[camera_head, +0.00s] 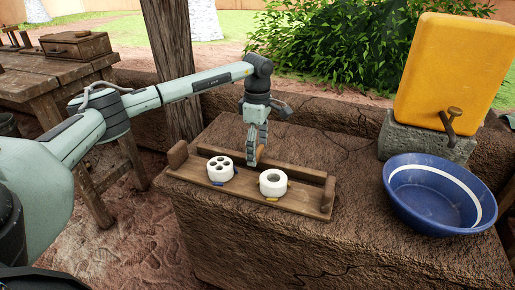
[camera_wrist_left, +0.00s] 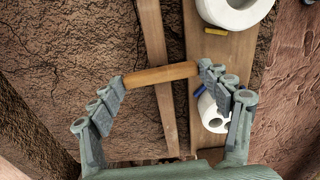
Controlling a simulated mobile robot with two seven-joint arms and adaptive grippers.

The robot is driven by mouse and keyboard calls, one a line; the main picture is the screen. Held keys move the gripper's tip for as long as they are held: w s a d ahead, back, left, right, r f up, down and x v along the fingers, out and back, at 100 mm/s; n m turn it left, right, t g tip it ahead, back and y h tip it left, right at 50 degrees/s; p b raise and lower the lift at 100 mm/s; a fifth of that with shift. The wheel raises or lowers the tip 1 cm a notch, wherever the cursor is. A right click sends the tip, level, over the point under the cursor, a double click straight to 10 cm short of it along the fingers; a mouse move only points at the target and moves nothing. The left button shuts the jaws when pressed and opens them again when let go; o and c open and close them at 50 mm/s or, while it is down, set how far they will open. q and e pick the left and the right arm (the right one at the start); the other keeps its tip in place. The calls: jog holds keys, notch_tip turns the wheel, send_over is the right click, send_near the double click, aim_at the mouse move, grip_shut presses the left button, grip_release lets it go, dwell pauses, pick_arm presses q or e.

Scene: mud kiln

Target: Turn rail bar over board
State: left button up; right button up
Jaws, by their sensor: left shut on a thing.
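The wooden board (camera_head: 245,192) lies on the mud ledge with an upright wooden block at each end. The long rail bar (camera_head: 301,172) runs along the board's back side; it also shows in the left wrist view (camera_wrist_left: 156,40). A white disc with several holes (camera_head: 220,168) and a white ring with one hole (camera_head: 273,182) sit on the board. My left gripper (camera_head: 257,157) points down at the bar's middle. In the left wrist view its fingertips (camera_wrist_left: 161,74) are shut on the ends of a short orange-brown wooden handle crossing the bar. My right gripper is not in view.
A blue basin (camera_head: 437,195) stands right of the board. Behind it a yellow container (camera_head: 455,75) with a tap rests on a grey block (camera_head: 424,140). A wooden post (camera_head: 172,70) rises behind my left arm. The ledge in front of the board is clear.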

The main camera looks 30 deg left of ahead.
aim_at(258, 152)
pick_arm(q)
jog(key=o, duration=1.1)
jog(key=shift+o, duration=0.3)
notch_tip(258, 152, up, 12)
